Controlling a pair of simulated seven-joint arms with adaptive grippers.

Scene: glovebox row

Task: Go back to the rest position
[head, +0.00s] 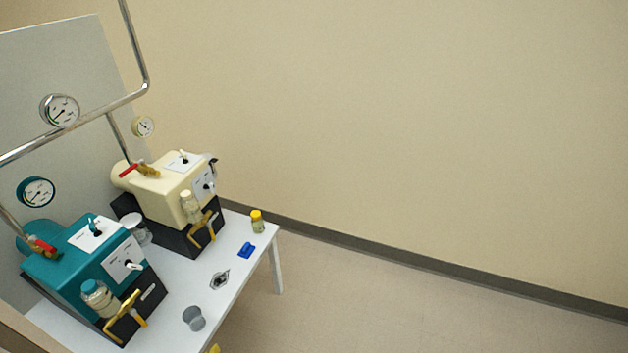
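Neither of my grippers shows in the head view, so I cannot tell their pose or whether they hold anything. The head view looks down at a white table (177,324) at the lower left. A teal machine (78,267) and a cream machine (160,192) stand on it, each on a dark base with a yellow handle at the front. Each has a red-handled valve on top and a small jar on its front.
A yellow-capped jar (257,222), a blue object (246,251), a small metallic part (220,281) and a grey cylinder (193,318) are along the table's right side. Gauges and pipes (120,101) rise at left. Floor (400,310) right of the table is clear up to the wall.

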